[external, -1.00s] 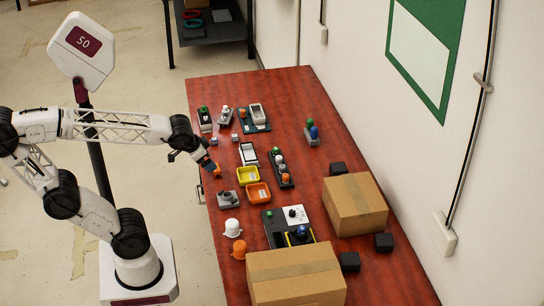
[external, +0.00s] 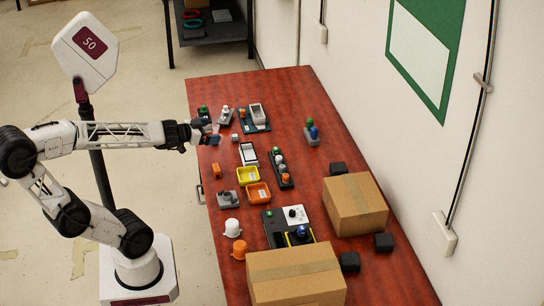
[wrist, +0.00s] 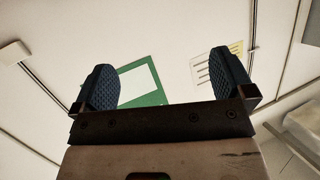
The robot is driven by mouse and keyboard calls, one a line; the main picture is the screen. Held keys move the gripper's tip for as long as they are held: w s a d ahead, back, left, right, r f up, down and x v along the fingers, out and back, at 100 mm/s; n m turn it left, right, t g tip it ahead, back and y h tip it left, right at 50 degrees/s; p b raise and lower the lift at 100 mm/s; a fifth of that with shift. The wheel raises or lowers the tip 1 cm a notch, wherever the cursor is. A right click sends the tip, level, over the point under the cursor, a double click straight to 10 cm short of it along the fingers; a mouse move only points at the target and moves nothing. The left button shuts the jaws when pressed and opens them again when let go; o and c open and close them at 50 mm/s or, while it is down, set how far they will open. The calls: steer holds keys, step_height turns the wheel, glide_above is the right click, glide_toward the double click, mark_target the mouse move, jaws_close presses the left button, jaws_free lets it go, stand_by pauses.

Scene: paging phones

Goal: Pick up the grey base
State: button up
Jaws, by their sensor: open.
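My gripper (external: 206,131) is open and empty, held level over the table's left edge. Its two dark ribbed fingers stand apart in the wrist view (wrist: 168,88), with only wall and ceiling between and beyond them. A grey base (external: 228,201) with a dark grey top part lies near the left edge, left of the orange tray. Another grey base (external: 312,142) carries a green and a blue knob farther right. A third greyish base (external: 225,119) with white and orange parts stands just beyond my gripper. I cannot tell which one is meant.
A small orange piece (external: 216,171) stands near the left edge. Yellow (external: 247,183) and orange (external: 267,201) trays sit mid-table, beside a dark strip of knobs (external: 284,175). Cardboard boxes (external: 356,211) occupy the near and right sides. The far right of the table is clear.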

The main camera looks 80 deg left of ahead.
mark_target(223, 197)
steer(key=s+f+m+h, duration=0.1)
steer(key=f, duration=0.9)
steer(key=s+d+f+t+h, duration=0.1)
steer(key=f+h, duration=0.1)
steer(key=f, duration=0.9)
steer(key=s+f+m+t+h, duration=0.1)
steer(key=f+h, duration=0.1)
steer(key=f, duration=0.9)
steer(key=shift+s+d+f+m, duration=0.1)
steer(key=shift+s+d+m, duration=0.1)
steer(key=shift+d+m, duration=0.1)
steer(key=shift+w, duration=0.2)
steer(key=shift+w+f, duration=0.15)
steer(key=shift+w, duration=0.95)
steer(key=shift+w+d+f, duration=0.1)
steer(key=shift+w+f, duration=0.1)
steer(key=shift+w, duration=1.1)
steer(key=shift+w+f, duration=0.15)
steer(key=shift+w, duration=1.1)
